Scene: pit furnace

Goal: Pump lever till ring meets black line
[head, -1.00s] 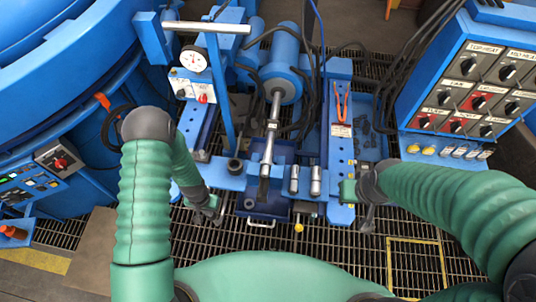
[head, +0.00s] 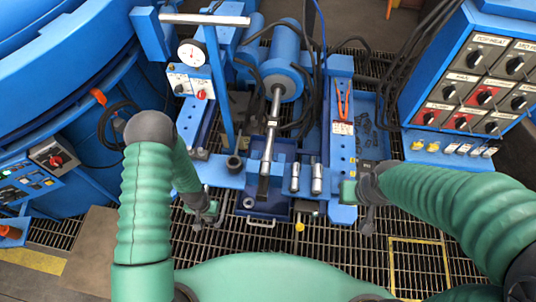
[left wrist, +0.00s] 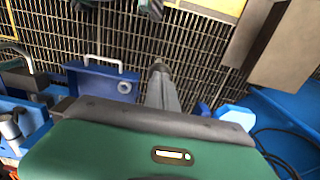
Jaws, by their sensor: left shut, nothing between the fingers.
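The pump lever is a blue upright bar (head: 218,90) with a silver cross handle (head: 205,20) at its top, at the upper left of the hydraulic unit in the head view. A blue cylinder (head: 282,80) has a bright rod (head: 271,130) with a dark band on it; I cannot make out which mark is the ring or the black line. My left gripper (head: 201,219) is low over the grating, below and apart from the lever. In the left wrist view its fingers (left wrist: 160,75) are together and empty. My right gripper (head: 367,222) hangs right of the unit, its fingers unclear.
A dial gauge (head: 191,53) sits left of the lever above a small switch panel (head: 190,84). A control box (head: 480,75) stands at the right and the round furnace (head: 60,60) at the left. Orange pliers (head: 342,98) lie on a blue rail. Grating (head: 280,238) fills the foreground.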

